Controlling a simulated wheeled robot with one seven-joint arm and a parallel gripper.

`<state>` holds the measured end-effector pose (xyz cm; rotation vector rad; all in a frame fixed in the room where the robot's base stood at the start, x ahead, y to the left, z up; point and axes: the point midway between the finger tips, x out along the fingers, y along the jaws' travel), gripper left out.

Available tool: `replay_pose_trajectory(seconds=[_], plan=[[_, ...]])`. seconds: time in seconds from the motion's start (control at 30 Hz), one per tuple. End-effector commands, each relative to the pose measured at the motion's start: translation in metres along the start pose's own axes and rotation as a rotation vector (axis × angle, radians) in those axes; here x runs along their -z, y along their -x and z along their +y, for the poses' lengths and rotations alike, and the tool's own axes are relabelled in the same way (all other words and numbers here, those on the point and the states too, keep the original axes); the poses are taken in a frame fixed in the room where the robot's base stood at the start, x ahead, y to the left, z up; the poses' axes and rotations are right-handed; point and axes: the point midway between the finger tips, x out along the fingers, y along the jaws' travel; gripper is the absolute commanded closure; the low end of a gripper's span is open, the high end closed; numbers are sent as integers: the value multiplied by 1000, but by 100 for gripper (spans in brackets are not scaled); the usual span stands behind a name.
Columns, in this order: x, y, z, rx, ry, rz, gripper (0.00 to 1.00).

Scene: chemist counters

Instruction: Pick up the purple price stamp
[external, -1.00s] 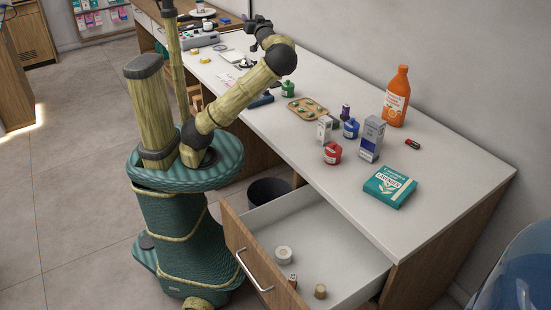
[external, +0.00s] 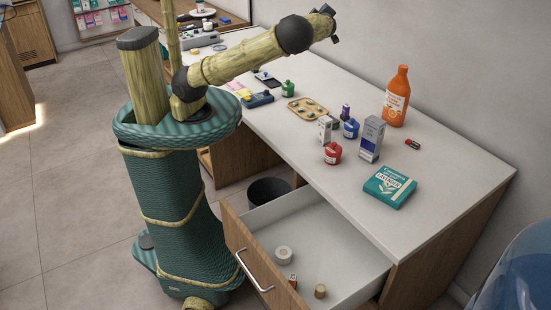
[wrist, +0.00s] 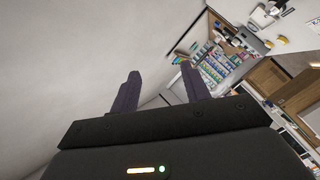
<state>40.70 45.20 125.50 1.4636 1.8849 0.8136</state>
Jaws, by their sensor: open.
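A small upright purple item with a dark top, apparently the purple price stamp (external: 346,111), stands on the counter just behind a blue-capped jar (external: 351,128). Its lower part is partly hidden by that jar. My gripper (external: 334,23) is high above the counter's far side, up and slightly left of the stamp in the external view, and well apart from it. In the wrist view my gripper (wrist: 160,75) shows two separated dark fingers with nothing between them. The stamp is not visible in the wrist view.
The drawer (external: 330,238) is open.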

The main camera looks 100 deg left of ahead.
Motion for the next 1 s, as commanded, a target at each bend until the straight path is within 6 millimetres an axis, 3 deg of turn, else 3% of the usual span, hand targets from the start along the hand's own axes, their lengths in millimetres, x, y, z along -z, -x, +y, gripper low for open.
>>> replay_pose_trajectory(seconds=[0.3, 0.47, 0.6, 0.7, 0.83, 1.0], plan=[[-123, -6, -40, 18, -351, -388, 54], [-200, 10, -67, -63, -604, -677, 54], [-263, 44, -82, -240, -807, -956, 54], [-296, 78, -81, -428, -917, -1128, 54], [-324, 129, -69, -744, -1008, -1299, 54], [-331, 198, -36, -1248, -1040, -1390, 54]])
